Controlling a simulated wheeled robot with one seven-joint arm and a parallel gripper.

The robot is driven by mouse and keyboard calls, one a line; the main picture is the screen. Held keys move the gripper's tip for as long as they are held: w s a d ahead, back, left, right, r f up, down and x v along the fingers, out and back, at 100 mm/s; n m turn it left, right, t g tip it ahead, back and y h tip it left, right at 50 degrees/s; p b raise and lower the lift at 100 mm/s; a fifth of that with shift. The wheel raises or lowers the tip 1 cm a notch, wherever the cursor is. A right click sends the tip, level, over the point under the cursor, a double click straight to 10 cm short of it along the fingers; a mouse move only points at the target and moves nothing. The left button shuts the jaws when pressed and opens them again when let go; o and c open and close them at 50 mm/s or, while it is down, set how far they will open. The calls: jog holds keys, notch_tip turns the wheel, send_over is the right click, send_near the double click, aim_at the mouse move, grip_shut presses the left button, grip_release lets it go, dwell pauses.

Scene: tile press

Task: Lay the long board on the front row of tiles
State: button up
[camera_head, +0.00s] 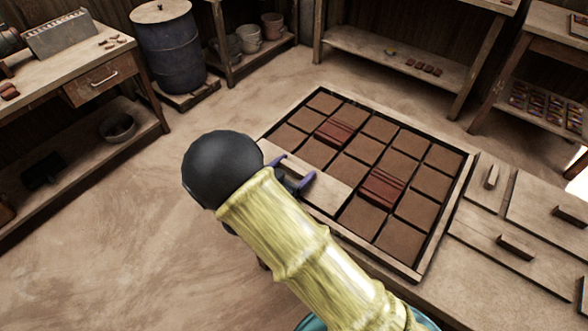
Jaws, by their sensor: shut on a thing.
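The long board (326,193) is a pale wooden plank over the left part of the front row of tiles. Its left part is partly hidden by my arm and gripper. My gripper (292,173), with purple fingers, is shut on the board; the grip itself is mostly hidden. Two brown front-row tiles (363,216) show uncovered to the right of the board. I cannot tell whether the board touches the tiles. The tiles sit in a wooden frame (452,215). Dark red grooved pieces (383,188) lie on two spots farther back.
Flat boards with handles (517,247) lie on the surface right of the frame. A workbench (85,60) and a blue drum (175,50) stand at the left. Shelves (400,65) stand along the back. The floor at lower left is clear.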

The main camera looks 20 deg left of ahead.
jog(key=shift+s+d+f, duration=0.1)
jog(key=shift+s+f, duration=0.1)
jog(key=shift+f, duration=0.45)
jog(key=o, duration=1.1)
jog(key=shift+f, duration=0.15)
jog(key=shift+o, duration=0.2)
jog(key=shift+r, duration=0.45)
jog(key=shift+s+r, duration=0.1)
jog(key=shift+s, duration=0.05)
jog(key=r+v, duration=0.1)
jog(key=v, duration=1)
jog(key=shift+a, duration=0.3)
